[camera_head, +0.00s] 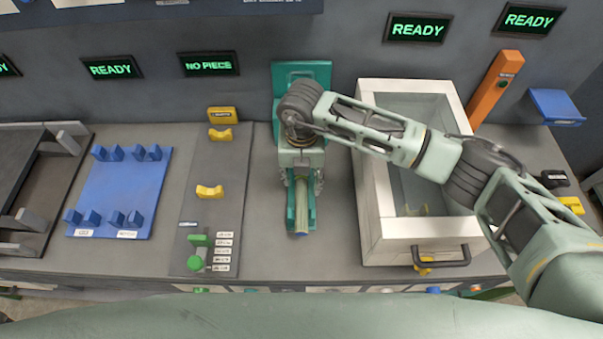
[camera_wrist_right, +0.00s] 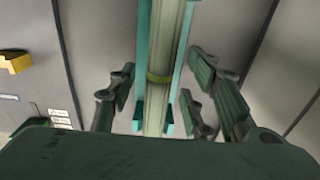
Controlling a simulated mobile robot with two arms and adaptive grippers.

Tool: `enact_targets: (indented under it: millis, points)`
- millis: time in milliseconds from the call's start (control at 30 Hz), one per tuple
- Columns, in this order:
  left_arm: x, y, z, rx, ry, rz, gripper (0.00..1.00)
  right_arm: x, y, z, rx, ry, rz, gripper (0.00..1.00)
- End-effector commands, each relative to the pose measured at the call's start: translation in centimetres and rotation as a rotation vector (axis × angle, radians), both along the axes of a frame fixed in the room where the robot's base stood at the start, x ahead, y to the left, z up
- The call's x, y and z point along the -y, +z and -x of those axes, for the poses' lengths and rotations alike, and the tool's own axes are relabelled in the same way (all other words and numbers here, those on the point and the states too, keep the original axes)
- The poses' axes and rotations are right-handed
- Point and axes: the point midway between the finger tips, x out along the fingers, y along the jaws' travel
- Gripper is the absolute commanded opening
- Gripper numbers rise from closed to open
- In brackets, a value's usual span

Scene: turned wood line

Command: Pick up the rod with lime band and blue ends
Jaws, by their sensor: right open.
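The rod (camera_head: 302,212) is pale, with a blue end at its front tip. It lies lengthwise in a teal holder (camera_head: 312,72) at the middle of the bench. In the right wrist view the rod (camera_wrist_right: 166,45) runs down the picture and its lime band (camera_wrist_right: 158,78) shows between the fingers. My right gripper (camera_head: 301,184) is open above the holder, with fingers on both sides of the rod and a gap on each side. It also shows in the right wrist view (camera_wrist_right: 163,100). The rod's far end is hidden under my right gripper. My left gripper is out of view.
A white-framed box (camera_head: 440,227) with a clear top and dark handle stands right of the holder. Left of it are a grey panel (camera_head: 208,160) with yellow rests and a blue rack (camera_head: 118,190). An orange post (camera_head: 495,88) stands at the back right.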

Motion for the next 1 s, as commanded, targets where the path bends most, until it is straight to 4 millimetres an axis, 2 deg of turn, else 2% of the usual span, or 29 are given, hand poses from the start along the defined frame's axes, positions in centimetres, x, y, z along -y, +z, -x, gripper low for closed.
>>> enact_targets:
  millis: [100,233,500,733,1000]
  points:
    - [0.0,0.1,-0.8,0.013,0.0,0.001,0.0,0.0,-0.2,0.0,0.001,0.001,0.0,0.45]
    - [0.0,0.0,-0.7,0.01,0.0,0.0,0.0,0.0,-0.2,0.0,0.001,0.001,0.0,0.44]
    - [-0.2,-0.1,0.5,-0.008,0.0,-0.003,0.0,0.0,-0.1,0.0,0.001,0.0,-0.001,0.2]
    - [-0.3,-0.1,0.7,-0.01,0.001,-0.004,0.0,0.0,-0.1,0.0,0.001,0.0,-0.001,0.0]
    - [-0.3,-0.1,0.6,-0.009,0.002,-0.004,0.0,0.0,-0.1,0.0,0.001,0.0,-0.001,0.0]
